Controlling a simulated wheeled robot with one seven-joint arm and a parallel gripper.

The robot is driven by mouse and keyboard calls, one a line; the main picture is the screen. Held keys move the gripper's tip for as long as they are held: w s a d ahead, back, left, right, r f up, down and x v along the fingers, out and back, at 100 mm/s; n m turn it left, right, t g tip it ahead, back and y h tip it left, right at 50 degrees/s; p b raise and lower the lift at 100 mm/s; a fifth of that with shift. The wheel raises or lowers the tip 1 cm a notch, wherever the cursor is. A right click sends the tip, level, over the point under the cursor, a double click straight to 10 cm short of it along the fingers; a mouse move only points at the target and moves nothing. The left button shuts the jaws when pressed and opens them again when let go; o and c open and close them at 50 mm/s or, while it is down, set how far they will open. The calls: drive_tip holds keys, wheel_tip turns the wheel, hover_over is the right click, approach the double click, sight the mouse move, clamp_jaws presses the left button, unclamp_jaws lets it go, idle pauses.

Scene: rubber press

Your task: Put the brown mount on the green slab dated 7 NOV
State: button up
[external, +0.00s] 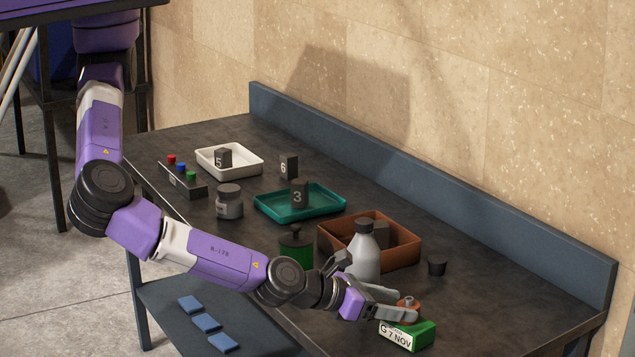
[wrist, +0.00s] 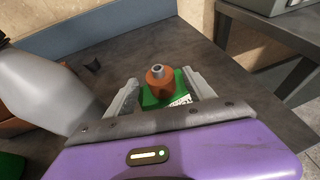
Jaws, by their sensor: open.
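The brown mount (external: 410,302) is a short orange-brown cylinder with a grey metal stub on top. It stands upright on the green slab (external: 424,334), whose white label reads "G 7 NOV". In the wrist view the mount (wrist: 158,88) rests on the slab (wrist: 149,101), with part of the label showing below it. My gripper (external: 406,306) is open, with one finger on each side of the mount. In the wrist view small gaps show between the mount and both fingers of my gripper (wrist: 162,82).
A small black cup (external: 437,266) is behind the slab. A green canister (external: 296,250) and teal tray (external: 270,208) lie further left. The table right of the slab is clear.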

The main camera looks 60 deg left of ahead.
drive_tip(key=b+v, duration=0.1)
drive_tip(key=v, duration=0.8)
drive_tip(key=s+a+f+m+y, duration=0.1)
drive_tip(key=s+a+f+m, duration=0.3)
drive_tip(key=a, duration=0.5)
drive_tip(key=s+a+f+m+g+y, duration=0.1)
drive_tip(key=s+a+f+m, duration=0.2)
drive_tip(key=s+a+m, duration=0.5)
drive_tip(key=s+a+f+m+y, duration=0.1)
drive_tip(key=s+a+f+m, duration=0.25)
drive_tip(key=a, duration=0.65)
drive_tip(key=w+a+r+m+t, duration=0.1)
drive_tip(key=a+r+m, duration=0.5)
drive_tip(key=a+m, duration=0.3)
drive_tip(key=w+a+r+m+t, duration=0.1)
drive_tip(key=a+r+m, duration=0.5)
drive_tip(key=a+m, duration=0.3)
drive_tip(key=a, duration=0.3)
drive_tip(key=shift+w+a+r, duration=0.2)
drive_tip(key=shift+w+a, duration=0.05)
drive_tip(key=shift+a, duration=0.15)
